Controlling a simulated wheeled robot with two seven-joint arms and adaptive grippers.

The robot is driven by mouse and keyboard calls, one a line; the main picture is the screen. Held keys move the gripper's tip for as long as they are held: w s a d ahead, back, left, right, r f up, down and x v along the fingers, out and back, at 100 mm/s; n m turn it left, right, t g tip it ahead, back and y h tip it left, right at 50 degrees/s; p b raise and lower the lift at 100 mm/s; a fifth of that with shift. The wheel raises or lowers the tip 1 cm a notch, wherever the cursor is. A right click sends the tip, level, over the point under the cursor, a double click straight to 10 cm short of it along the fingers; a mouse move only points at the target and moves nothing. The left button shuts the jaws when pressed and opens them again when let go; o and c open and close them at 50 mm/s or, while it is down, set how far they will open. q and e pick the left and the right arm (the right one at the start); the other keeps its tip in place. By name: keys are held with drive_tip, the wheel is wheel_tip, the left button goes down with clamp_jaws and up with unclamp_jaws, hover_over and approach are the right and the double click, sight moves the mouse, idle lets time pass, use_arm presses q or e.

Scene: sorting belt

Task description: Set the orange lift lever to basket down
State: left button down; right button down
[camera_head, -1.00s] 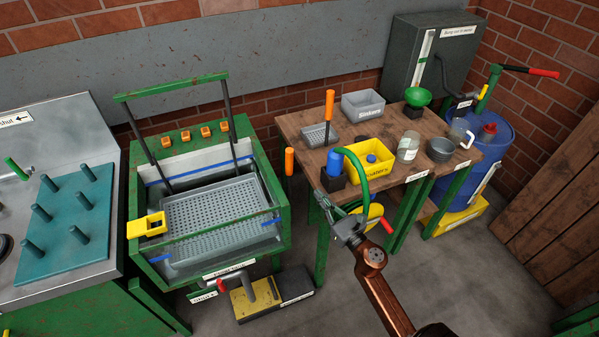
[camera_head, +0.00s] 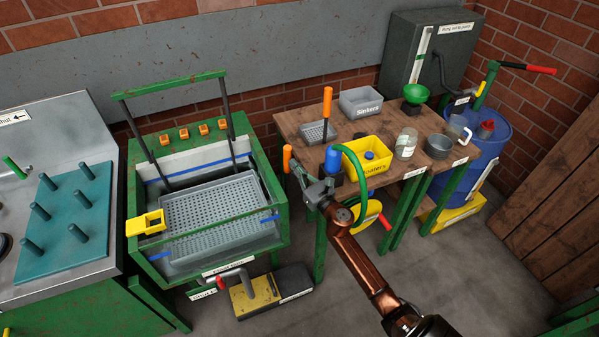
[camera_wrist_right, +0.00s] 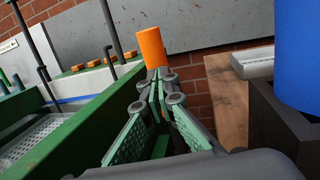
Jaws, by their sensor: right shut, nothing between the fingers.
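The orange lift lever (camera_head: 287,158) stands upright at the right side of the green tank (camera_head: 281,222); its orange grip (camera_wrist_right: 152,46) also shows in the right wrist view. My right gripper (camera_head: 297,168) is shut and empty, with its fingertips (camera_wrist_right: 159,82) right at the lower part of the grip. I cannot tell whether they touch it. The grey perforated basket (camera_head: 215,205) sits inside the tank, under a raised green bar with dark rods. The lower part of the lever is hidden behind my fingers in the wrist view. My left gripper is out of view.
Close to the right of my gripper, a blue-handled tool (camera_head: 332,158) stands in a dark holder on the wooden table (camera_head: 290,120). A green hoop (camera_head: 355,165) and a yellow bin (camera_head: 375,168) are beside it. A pedal box (camera_head: 255,292) stands on the floor below.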

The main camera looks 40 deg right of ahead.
idle(0.3)
use_arm(q)
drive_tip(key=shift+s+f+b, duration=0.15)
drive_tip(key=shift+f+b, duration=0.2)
drive_tip(key=shift+b, duration=0.05)
use_arm(e)
drive_tip(key=w, duration=0.2)
drive_tip(key=w+d+r, duration=0.1)
drive_tip(key=shift+r, duration=0.1)
use_arm(q)
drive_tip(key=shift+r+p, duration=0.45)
drive_tip(key=shift+p, duration=0.05)
use_arm(e)
drive_tip(key=s, duration=1.4)
drive_tip(key=shift+a+f, duration=0.3)
drive_tip(key=shift+a, duration=0.1)
